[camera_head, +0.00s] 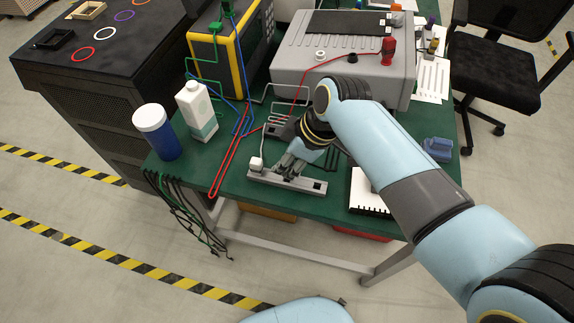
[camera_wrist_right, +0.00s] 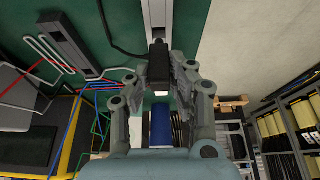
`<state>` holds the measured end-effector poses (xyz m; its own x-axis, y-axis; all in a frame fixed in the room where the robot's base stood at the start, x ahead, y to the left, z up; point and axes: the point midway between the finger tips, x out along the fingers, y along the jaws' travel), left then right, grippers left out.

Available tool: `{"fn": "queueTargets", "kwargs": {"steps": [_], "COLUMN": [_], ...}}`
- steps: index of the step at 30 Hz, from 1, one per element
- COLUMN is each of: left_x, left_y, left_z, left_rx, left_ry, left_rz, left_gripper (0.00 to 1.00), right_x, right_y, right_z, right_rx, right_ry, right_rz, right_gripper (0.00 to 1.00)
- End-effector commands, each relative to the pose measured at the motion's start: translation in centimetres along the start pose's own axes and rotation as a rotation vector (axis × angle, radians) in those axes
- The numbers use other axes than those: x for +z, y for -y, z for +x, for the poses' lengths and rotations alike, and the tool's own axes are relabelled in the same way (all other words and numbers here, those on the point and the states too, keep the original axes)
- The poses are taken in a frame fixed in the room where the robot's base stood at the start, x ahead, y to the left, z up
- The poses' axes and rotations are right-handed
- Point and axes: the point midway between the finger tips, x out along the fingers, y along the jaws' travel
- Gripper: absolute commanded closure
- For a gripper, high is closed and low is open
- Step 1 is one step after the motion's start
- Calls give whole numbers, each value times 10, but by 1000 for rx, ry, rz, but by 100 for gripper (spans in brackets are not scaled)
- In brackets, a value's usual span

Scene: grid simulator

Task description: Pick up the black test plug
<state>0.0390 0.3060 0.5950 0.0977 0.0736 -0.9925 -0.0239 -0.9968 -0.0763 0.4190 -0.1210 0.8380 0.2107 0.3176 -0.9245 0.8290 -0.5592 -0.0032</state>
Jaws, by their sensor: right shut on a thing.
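My right gripper (camera_head: 297,158) reaches down to the pale grey socket strip (camera_head: 268,177) near the front edge of the green table. In the right wrist view, the gripper (camera_wrist_right: 168,70) is shut on a small black piece, the black test plug (camera_wrist_right: 158,50), between its fingertips. The plug is in line with the strip (camera_wrist_right: 160,18); whether it is still seated there I cannot tell. In the head view my gripper hides the plug. My left gripper is not in view.
A white plug (camera_head: 256,164) sits at the strip's left end. A blue-and-white jar (camera_head: 156,132) and a carton (camera_head: 197,112) stand left. A large grey instrument (camera_head: 340,60) stands behind. A white block with black teeth (camera_head: 367,193) and a blue item (camera_head: 437,149) lie right.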

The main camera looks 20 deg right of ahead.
Motion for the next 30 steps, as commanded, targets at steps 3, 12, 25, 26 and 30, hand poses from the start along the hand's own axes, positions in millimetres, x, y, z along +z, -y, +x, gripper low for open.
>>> {"fn": "queueTargets", "kwargs": {"steps": [3,12,25,26,30], "left_x": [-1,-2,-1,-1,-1], "left_y": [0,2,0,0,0], "left_z": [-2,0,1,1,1], "left_rx": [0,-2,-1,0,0], "left_ry": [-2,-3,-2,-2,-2], "left_rz": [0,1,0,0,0], "left_gripper": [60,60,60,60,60], "right_x": [4,52,76,76,76], "right_y": [-1,-2,-1,-1,-2], "right_z": [-22,-86,-121,-121,-121], "right_rx": [3,5,0,0,0], "right_ry": [2,2,-1,-1,-1], "right_rz": [1,-2,1,1,1], "right_gripper": [100,100,100,100,100]}}
